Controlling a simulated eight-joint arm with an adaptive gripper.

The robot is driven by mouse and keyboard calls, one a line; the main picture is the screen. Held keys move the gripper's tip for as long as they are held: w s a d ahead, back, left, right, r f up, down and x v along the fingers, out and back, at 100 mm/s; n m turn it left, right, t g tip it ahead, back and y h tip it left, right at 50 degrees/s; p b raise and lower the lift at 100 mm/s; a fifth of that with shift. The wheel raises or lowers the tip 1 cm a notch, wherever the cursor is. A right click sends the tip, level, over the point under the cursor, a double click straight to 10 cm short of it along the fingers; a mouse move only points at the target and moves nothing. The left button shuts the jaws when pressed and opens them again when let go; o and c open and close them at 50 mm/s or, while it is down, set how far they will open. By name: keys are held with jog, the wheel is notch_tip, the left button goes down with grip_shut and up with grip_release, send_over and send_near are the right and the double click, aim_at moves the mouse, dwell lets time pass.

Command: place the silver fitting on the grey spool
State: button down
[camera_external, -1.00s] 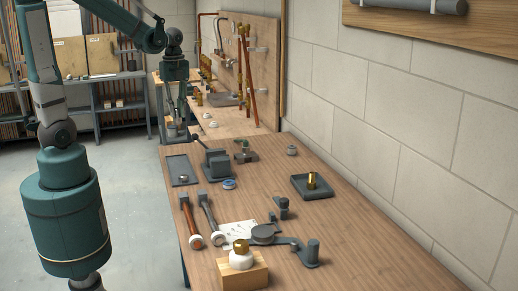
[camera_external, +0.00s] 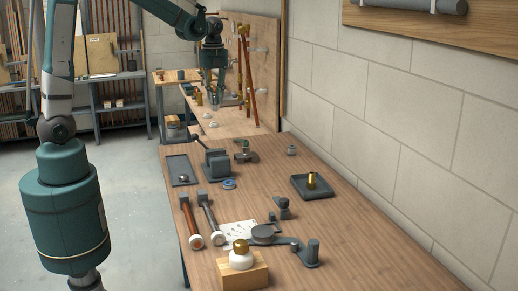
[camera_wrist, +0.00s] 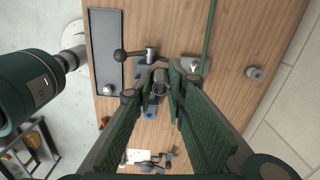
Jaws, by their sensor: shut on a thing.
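My gripper (camera_external: 214,103) hangs over the far part of the bench in the external view, high above the surface. In the wrist view my gripper (camera_wrist: 161,82) is shut on a small, ring-like silver fitting (camera_wrist: 160,75) between its fingertips. The fitting is too small to make out in the external view. The grey spool (camera_external: 291,150) stands upright on the bench near the wall. It also shows in the wrist view (camera_wrist: 255,73), to the right of my fingers and apart from them.
A vise (camera_external: 215,163), a valve (camera_external: 245,152) and a blue tape roll (camera_external: 229,184) stand left of the spool. A flat tray (camera_external: 180,169) holds a small part. A dark tray (camera_external: 318,193) holds a brass piece. Bare bench surrounds the spool.

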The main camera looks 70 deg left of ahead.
jog(key=w+m+p, duration=0.1)
jog(key=w, duration=1.1)
jog(key=m+p, duration=0.2)
jog(key=m, duration=0.1)
send_over(292, 146)
notch_tip(292, 146, down, 8)
jog(key=shift+f, duration=0.4)
jog(key=shift+f, duration=3.1)
jog(key=shift+f, duration=0.1)
jog(key=shift+f+p, duration=0.35)
jog(key=shift+f, duration=1.4)
jog(key=shift+f, duration=0.15)
